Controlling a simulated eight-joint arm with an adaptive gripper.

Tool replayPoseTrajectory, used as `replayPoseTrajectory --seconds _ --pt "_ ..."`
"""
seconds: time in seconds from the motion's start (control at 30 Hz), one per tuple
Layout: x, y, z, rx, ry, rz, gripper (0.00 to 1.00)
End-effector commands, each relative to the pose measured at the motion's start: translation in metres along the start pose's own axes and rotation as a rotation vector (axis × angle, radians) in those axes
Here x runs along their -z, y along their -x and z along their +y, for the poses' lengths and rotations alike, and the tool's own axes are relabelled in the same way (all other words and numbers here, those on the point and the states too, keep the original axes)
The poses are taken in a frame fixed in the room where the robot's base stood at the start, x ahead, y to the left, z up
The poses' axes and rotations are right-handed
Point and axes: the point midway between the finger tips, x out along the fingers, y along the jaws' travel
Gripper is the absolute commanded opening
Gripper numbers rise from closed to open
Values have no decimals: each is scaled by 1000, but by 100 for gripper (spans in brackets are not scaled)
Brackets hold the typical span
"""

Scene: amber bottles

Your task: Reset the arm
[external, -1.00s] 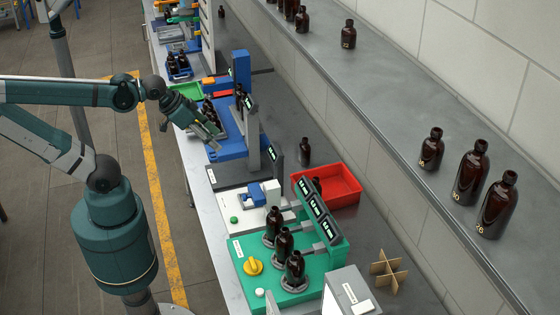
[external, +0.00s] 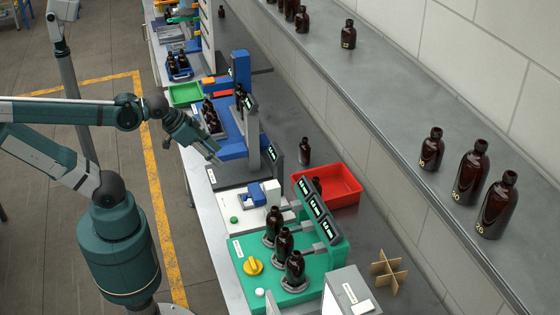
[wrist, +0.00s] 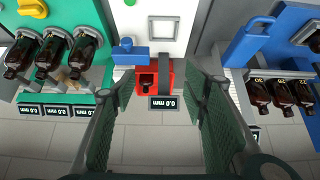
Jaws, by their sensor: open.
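My arm reaches in from the left in the external view. My gripper (external: 210,152) hangs over the near edge of the bench, beside the blue station (external: 236,146). In the wrist view my gripper (wrist: 158,105) has its two green-padded fingers wide apart with nothing between them. Beyond the fingers the red bin (wrist: 147,78) shows with a dark bottle (wrist: 146,87) in it. No bottle is held.
Three amber bottles (external: 284,243) stand on the green station (external: 246,278). The red bin (external: 341,186) and a lone bottle (external: 305,151) are further back. Several bottles sit by the blue station (wrist: 268,92).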

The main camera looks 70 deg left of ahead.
Motion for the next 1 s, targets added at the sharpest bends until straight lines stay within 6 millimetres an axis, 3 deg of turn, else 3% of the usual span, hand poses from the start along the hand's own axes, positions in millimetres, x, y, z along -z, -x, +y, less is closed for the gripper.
replayPoseTrajectory --seconds 0.1,0.3,1.0 --pt "-14 -20 0 0 0 0 44" --pt "-25 -35 0 0 0 0 44" --pt "-27 -38 0 0 0 0 44"
